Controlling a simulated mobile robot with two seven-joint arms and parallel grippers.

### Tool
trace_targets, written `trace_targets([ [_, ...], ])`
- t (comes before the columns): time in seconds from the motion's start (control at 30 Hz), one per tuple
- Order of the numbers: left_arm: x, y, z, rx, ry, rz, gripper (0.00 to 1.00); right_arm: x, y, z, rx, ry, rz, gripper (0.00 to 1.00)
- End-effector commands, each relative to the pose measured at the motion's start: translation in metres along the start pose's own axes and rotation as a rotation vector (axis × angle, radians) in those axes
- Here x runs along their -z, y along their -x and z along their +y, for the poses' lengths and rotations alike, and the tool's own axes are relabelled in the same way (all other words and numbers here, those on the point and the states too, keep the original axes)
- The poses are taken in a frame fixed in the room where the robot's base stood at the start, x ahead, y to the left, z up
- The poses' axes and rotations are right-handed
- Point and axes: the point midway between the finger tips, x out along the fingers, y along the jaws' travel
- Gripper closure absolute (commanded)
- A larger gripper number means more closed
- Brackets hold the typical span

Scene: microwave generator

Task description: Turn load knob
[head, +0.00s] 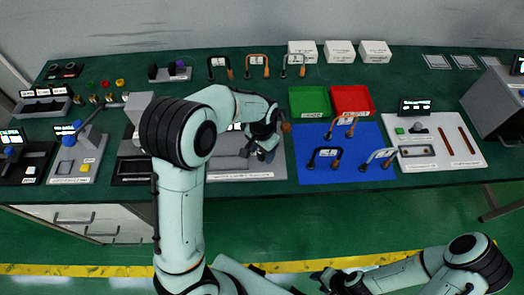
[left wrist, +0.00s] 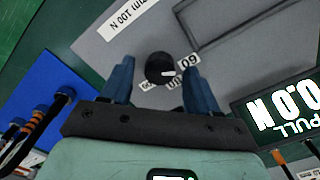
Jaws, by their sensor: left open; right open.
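The load knob (left wrist: 162,68) is a round black knob with a white mark, set on a grey panel (left wrist: 225,70) with small number labels around it. My left gripper (left wrist: 158,77) is open, its two blue fingers on either side of the knob with gaps visible; contact is not seen. In the head view my left gripper (head: 264,146) is over the grey station (head: 250,173) and hides the knob. A black display (left wrist: 285,112) beside it shows "0.0 N" and "PULL", upside down. My right gripper (head: 333,281) is open, empty and low, away from the table.
A blue mat (head: 310,170) with several orange-and-black leads lies right of the station. Green (head: 309,101) and red (head: 353,98) trays stand behind it. A white board (head: 437,155) is further right. My left arm covers part of the table's left side.

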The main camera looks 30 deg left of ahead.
Motion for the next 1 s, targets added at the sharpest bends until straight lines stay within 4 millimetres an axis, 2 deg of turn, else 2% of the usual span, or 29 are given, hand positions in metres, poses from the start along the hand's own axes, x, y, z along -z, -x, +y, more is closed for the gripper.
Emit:
trace_targets([
  [0.3, -0.0001, -0.0030, 0.0000, 0.000, 0.000, -0.001, 0.40, 0.0001, 0.0000, -0.0001, 0.000, 0.000, 0.000, 0.57],
  [0.33, -0.0001, -0.0029, 0.0000, 0.000, 0.000, -0.001, 0.46, 0.0001, 0.0000, -0.0001, 0.000, 0.000, 0.000, 0.57],
  [0.4, -0.0001, -0.0028, 0.0000, 0.000, 0.000, 0.000, 0.69, 0.0001, 0.0000, -0.0001, 0.000, 0.000, 0.000, 0.57],
  [0.5, 0.0000, -0.0027, 0.0000, 0.000, 0.000, 0.000, 0.96, 0.0001, 0.0000, 0.0000, 0.000, 0.000, 0.000, 0.57],
  [0.77, 0.0001, -0.0026, 0.0000, 0.000, -0.018, 0.000, 0.96, -0.0002, -0.0005, 0.0003, 0.000, 0.000, 0.000, 0.57],
  [1.0, 0.0000, -0.0029, -0.0006, 0.000, -0.119, 0.001, 0.96, -0.0019, -0.0029, 0.0017, -0.001, -0.001, -0.002, 0.57],
])
